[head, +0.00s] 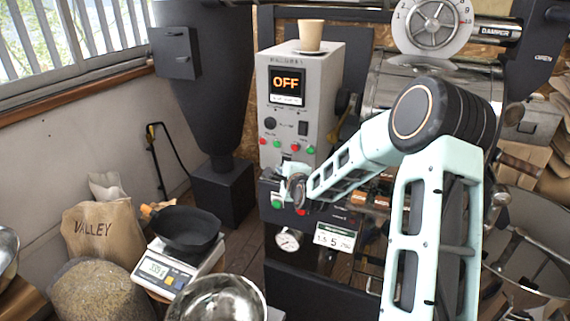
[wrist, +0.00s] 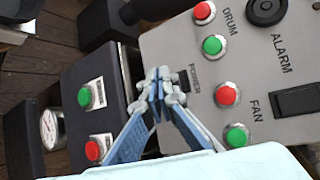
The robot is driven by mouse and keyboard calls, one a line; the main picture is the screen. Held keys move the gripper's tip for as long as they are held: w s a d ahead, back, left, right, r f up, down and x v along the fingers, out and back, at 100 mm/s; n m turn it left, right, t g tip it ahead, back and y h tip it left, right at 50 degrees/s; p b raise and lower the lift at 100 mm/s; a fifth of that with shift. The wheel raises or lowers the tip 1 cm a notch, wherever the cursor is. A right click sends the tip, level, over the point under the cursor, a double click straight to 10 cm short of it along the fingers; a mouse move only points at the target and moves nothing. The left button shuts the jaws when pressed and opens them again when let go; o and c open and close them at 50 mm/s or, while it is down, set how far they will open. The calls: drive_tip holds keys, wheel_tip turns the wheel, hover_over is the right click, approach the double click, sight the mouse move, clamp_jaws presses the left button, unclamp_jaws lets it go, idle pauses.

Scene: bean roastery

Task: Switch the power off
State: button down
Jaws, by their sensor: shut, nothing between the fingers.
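The grey control box (head: 300,110) stands at the middle of the head view, and its screen (head: 286,84) reads OFF in orange. In the wrist view its panel (wrist: 255,70) carries a POWER label (wrist: 195,77), with a dark switch (wrist: 184,80) beside it, partly hidden by my fingers. My gripper (wrist: 163,76) is shut and empty, its tips right by that switch. I cannot tell whether they touch it. In the head view my gripper (head: 286,172) is at the lower edge of the box, and its tips are hard to make out.
Red and green DRUM and FAN buttons (wrist: 228,94) and a black rocker (wrist: 298,101) sit close by on the panel. A lower black panel has a green (wrist: 84,96) and a red button (wrist: 93,150). A paper cup (head: 311,36) stands on top of the box.

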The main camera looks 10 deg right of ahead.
drive_tip(key=shift+s+a+f+b, duration=0.1)
drive_tip(key=shift+s+a+b, duration=0.15)
drive_tip(key=shift+s+a, duration=0.35)
drive_tip(key=shift+s+a+f+b, duration=0.1)
drive_tip(key=shift+s+a+b, duration=0.2)
drive_tip(key=shift+s, duration=0.5)
drive_tip(key=shift+s+a+f+b, duration=0.1)
drive_tip(key=shift+s+a+b, duration=0.05)
drive_tip(key=shift+s+a, duration=0.45)
drive_tip(key=shift+s+d, duration=0.1)
